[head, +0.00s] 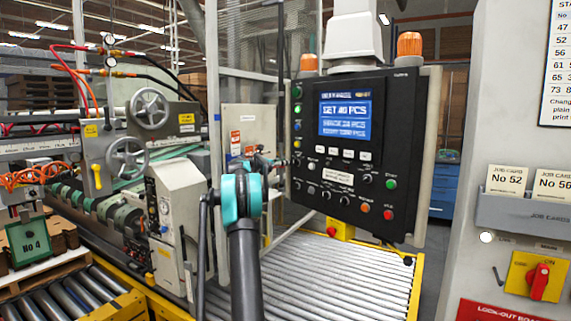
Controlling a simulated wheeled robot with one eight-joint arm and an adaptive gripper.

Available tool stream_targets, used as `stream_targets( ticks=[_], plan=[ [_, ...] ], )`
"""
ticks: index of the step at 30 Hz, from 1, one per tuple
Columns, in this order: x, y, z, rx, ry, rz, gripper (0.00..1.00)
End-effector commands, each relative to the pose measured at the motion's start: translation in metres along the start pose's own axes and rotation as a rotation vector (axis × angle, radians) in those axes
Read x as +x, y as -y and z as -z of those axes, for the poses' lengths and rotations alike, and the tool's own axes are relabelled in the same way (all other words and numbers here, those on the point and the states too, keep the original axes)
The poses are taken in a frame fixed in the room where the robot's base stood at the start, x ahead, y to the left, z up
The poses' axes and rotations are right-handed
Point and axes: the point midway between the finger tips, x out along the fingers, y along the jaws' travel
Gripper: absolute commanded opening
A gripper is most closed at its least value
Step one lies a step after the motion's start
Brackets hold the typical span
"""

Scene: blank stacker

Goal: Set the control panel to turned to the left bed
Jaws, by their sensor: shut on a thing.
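The black control panel (405,95) hangs upright in the middle of the head view. It has a lit blue screen (345,115) with white text reading roughly "SET 40 PCS", plus buttons and small knobs below and along its left side. My gripper (287,162) reaches the panel's lower left side from the left, partly behind my arm's teal joint. The fingertips and the knob's pointer are too small to make out.
A roller conveyor (335,280) with yellow edges runs below the panel. A machine with handwheels (150,108) stands at left. A grey cabinet with job cards (508,180) and a red rotary switch (539,282) is at right. Orange beacons (410,45) stand above the panel.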

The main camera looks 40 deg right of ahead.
Motion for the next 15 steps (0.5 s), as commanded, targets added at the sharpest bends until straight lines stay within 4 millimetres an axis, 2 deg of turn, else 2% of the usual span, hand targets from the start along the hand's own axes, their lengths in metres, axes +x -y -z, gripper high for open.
stream_targets(
  ticks=[2, 3, 4, 15],
  plan=[
    [-0.0022, -0.0029, -0.0007, -0.001, 0.002, -0.008, 0.00],
    [-0.0023, -0.0030, -0.0007, -0.001, 0.001, -0.008, 0.33],
    [-0.0024, -0.0030, -0.0006, -0.001, 0.001, -0.008, 0.37],
    [-0.0062, -0.0019, -0.0003, 0.000, 0.000, -0.005, 0.37]
  ],
)
